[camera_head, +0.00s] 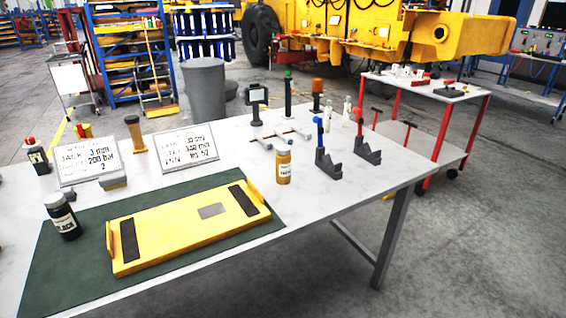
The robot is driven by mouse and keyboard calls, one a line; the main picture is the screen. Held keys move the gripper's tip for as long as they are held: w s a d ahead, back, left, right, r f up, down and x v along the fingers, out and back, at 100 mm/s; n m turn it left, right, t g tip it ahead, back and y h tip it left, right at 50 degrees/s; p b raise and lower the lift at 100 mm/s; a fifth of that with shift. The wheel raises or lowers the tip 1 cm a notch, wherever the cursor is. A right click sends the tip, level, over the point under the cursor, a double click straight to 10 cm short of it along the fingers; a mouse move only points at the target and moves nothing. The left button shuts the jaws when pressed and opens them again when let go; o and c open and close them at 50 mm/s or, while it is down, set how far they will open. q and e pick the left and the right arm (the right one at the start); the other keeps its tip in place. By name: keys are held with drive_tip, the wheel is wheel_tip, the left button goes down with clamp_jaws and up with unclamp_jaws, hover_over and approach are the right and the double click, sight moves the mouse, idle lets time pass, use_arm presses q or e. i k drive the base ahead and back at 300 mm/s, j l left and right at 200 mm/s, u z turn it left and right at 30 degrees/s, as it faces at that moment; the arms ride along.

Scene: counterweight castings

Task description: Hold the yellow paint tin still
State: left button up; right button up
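Neither of my grippers shows in the head view, and nothing is touching the tin.
A yellow tray-like plate (190,235) with dark pads lies on the mat. Two sign boards (184,147) stand behind. Dark brackets (327,164) with blue and red-topped tools are right of the tin. The table's right edge is clear.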

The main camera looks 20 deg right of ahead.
sight(283, 164)
drive_tip(key=l+u, duration=0.2)
drive_tip(key=l, duration=0.6)
drive_tip(key=l+u, duration=0.2)
drive_tip(key=l, duration=0.55)
drive_tip(key=k+l+u, duration=0.1)
drive_tip(key=l+u, duration=0.15)
drive_tip(key=l, duration=0.55)
